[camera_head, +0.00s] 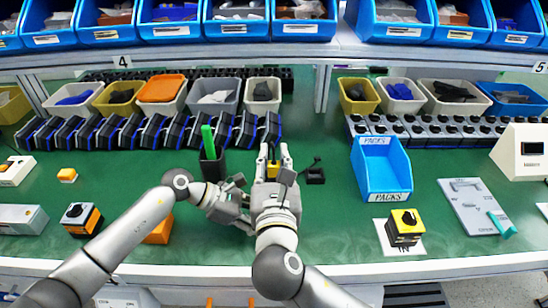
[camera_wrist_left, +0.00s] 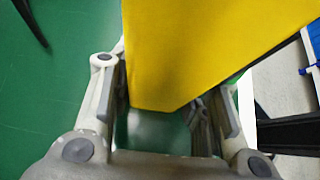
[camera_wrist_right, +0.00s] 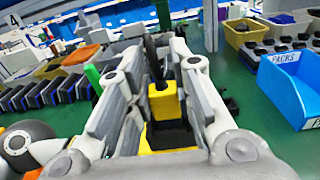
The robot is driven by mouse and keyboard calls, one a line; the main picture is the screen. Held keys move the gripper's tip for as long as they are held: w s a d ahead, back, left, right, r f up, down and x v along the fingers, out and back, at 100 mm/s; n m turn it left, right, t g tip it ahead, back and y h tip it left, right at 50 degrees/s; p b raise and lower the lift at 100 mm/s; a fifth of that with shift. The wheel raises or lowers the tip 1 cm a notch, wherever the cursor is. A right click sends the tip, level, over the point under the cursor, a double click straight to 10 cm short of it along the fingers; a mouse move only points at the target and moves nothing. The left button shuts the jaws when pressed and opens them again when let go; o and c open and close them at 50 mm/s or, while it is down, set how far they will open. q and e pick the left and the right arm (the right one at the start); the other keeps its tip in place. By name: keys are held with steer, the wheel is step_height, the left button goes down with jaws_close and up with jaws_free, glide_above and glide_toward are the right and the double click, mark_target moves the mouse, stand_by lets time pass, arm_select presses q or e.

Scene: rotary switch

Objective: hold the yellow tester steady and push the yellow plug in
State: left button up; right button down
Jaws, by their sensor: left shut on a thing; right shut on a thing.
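My right gripper (camera_head: 273,158) is shut on the yellow plug (camera_head: 272,168). In the right wrist view, the yellow plug (camera_wrist_right: 162,103) stands upright between the fingers, with a dark cable at its top. Black and yellow surfaces of the tester (camera_wrist_right: 165,136) show directly below it; whether the plug is seated cannot be told. My left gripper is shut on the yellow tester (camera_wrist_left: 200,50), whose large yellow face fills the space between the fingers in the left wrist view. In the head view, my left gripper (camera_head: 243,190) is beside the right one, and the tester is mostly hidden.
A black holder (camera_head: 213,167) with a green stick stands left of the grippers. A blue PACKS bin (camera_head: 381,168) and a yellow-topped switch box (camera_head: 405,226) on white paper stand right. A row of dark boxes (camera_head: 150,132) lies behind. Green table is free between.

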steer(key=shift+f, duration=0.25)
steer(key=c, duration=1.2)
jaws_free()
steer(key=s, duration=0.7)
steer(key=shift+s, duration=0.25)
arm_select(q)
steer(key=o, duration=1.1)
